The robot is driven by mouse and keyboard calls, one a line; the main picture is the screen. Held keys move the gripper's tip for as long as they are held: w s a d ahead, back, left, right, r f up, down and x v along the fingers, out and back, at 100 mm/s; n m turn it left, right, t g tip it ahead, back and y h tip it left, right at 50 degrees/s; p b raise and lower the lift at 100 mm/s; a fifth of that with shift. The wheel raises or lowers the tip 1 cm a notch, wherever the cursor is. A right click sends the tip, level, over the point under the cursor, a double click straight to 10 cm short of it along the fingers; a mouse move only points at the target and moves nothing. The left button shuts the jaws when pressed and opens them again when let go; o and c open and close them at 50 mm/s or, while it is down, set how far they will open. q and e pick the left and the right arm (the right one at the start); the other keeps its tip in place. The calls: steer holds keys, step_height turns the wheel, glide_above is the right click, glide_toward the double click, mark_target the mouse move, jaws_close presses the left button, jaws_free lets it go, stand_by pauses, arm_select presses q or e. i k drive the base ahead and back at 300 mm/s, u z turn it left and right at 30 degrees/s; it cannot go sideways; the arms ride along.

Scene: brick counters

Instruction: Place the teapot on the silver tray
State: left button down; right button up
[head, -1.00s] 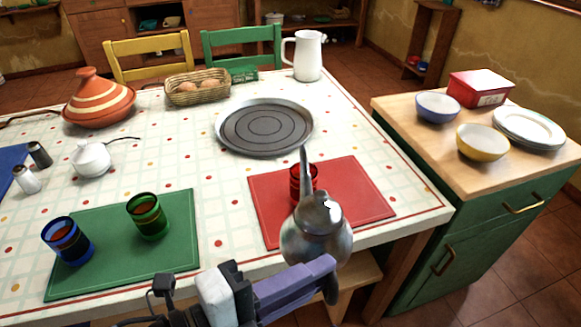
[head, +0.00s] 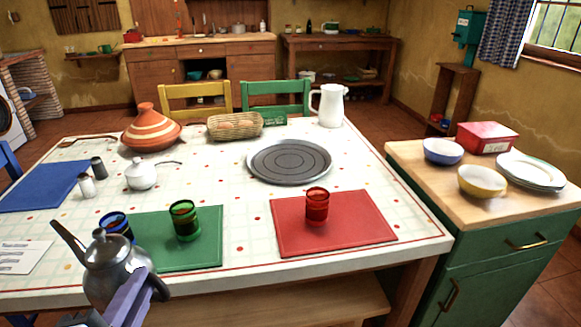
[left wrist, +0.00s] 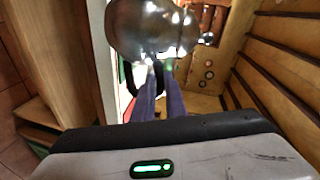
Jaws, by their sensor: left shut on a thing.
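The silver teapot (head: 108,262) is at the lower left of the head view, upright, with its spout pointing up and left. My left gripper (head: 140,290) is shut on the teapot at its right side, where the handle is. The left wrist view shows the teapot's shiny body (left wrist: 150,28) beyond the purple fingers (left wrist: 162,95). In the head view the teapot is in front of the table's near edge and overlaps it. The round silver tray (head: 290,162) lies on the table towards the back, right of centre, with nothing on it. My right gripper is not in view.
A red glass (head: 317,207) stands on the red mat (head: 360,228). A white sugar pot (head: 141,174), tagine (head: 150,133), basket (head: 235,127) and white jug (head: 330,106) stand farther back.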

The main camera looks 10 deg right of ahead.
mark_target(292, 165)
steer(key=u, duration=1.05)
steer(key=k, duration=0.65)
steer(key=z, duration=1.55)
steer(key=i, duration=1)
steer(key=u, duration=0.05)
